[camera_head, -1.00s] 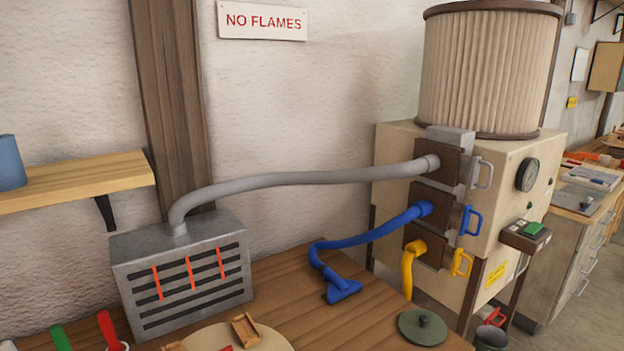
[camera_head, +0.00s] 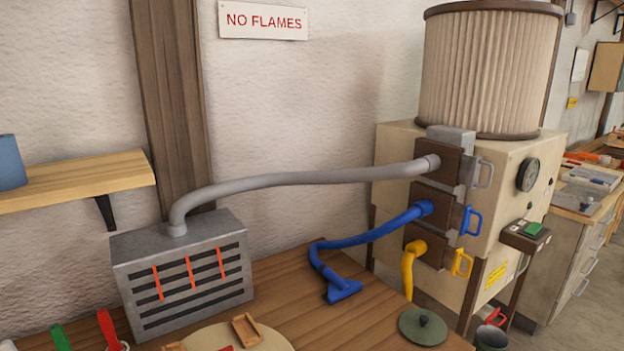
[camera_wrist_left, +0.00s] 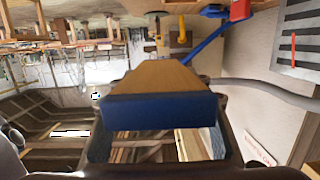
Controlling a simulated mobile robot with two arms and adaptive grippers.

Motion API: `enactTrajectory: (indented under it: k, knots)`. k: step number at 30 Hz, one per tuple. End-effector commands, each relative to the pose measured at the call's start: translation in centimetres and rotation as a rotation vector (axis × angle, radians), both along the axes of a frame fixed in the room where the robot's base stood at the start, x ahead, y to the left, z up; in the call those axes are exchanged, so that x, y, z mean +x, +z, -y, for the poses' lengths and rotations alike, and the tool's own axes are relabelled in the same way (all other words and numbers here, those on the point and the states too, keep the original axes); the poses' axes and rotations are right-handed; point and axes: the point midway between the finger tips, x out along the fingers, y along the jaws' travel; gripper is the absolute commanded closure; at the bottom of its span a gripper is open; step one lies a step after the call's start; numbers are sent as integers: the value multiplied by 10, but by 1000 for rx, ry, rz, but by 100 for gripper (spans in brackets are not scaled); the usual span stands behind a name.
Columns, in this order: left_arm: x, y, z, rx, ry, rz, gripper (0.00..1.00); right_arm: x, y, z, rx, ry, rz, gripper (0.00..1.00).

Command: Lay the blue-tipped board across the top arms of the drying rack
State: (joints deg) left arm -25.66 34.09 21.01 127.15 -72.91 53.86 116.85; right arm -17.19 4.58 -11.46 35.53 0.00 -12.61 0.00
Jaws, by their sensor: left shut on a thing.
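The blue-tipped board is in the left wrist view: its dark blue end (camera_wrist_left: 160,112) faces the camera, and its tan wooden face (camera_wrist_left: 158,78) runs away from it. My left gripper (camera_wrist_left: 160,92) is shut on the board, with dark finger parts on both sides of it. The board's far end is not clearly seen. Neither the board nor my grippers show in the head view. I cannot make out the drying rack for certain in either view. My right gripper is not in view.
A wooden bench (camera_head: 300,281) carries a grey slotted box (camera_head: 185,272), a blue hose nozzle (camera_head: 343,290) and a round green lid (camera_head: 422,326). A grey hose (camera_head: 300,180) spans from the box to a cream machine (camera_head: 395,150). A shelf (camera_head: 80,180) juts out at left.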

Motion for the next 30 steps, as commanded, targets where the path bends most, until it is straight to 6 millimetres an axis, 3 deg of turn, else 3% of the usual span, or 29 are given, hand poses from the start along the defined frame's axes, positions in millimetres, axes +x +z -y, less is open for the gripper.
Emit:
enactTrajectory:
  k: [17,23,30]
  knots:
    - [1,1,1,0,-3,-5,85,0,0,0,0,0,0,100]
    - [7,24,23,8,-71,1,85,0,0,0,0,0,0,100]
    - [12,71,67,13,-212,1,85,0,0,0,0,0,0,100]
